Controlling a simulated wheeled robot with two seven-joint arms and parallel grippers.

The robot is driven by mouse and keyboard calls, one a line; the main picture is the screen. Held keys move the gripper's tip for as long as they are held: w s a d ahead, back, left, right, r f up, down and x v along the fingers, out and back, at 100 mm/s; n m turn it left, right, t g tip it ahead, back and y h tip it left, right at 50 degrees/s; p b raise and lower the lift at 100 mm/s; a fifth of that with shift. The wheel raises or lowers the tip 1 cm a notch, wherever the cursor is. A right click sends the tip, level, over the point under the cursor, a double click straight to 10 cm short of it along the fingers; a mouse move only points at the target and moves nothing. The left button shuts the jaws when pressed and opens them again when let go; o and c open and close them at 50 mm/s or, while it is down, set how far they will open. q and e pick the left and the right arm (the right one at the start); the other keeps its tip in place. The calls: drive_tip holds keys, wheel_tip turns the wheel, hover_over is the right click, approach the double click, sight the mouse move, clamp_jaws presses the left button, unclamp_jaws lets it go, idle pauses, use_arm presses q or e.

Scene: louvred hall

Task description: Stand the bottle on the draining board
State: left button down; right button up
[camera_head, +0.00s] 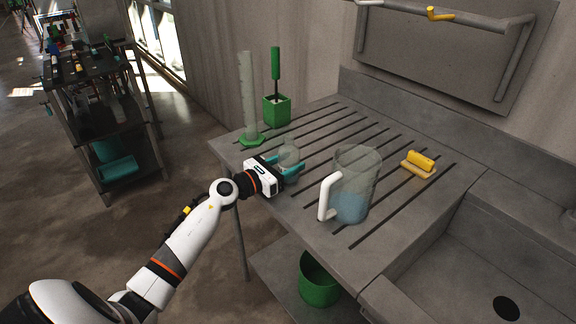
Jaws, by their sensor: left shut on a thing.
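A small clear bottle (288,152) is between the teal fingers of my left gripper (285,164), which is shut on it. The bottle looks upright, with its lower part hidden by the gripper. It is over the left part of the grooved grey draining board (322,128). I cannot tell whether its base touches the board. My right gripper is out of view.
A tall clear cylinder with a green foot (247,100) and a green brush holder (277,110) stand behind. A clear jug (352,185) with blue liquid is to the right, then a yellow sponge (420,161). The sink (470,270) is front right.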

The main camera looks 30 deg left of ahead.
use_arm(q)
drive_tip(key=shift+f, duration=0.15)
drive_tip(key=c, duration=0.6)
unclamp_jaws()
drive_tip(key=shift+r, duration=0.3)
drive_tip(key=b+v, duration=0.2)
drive_tip(key=v, duration=1)
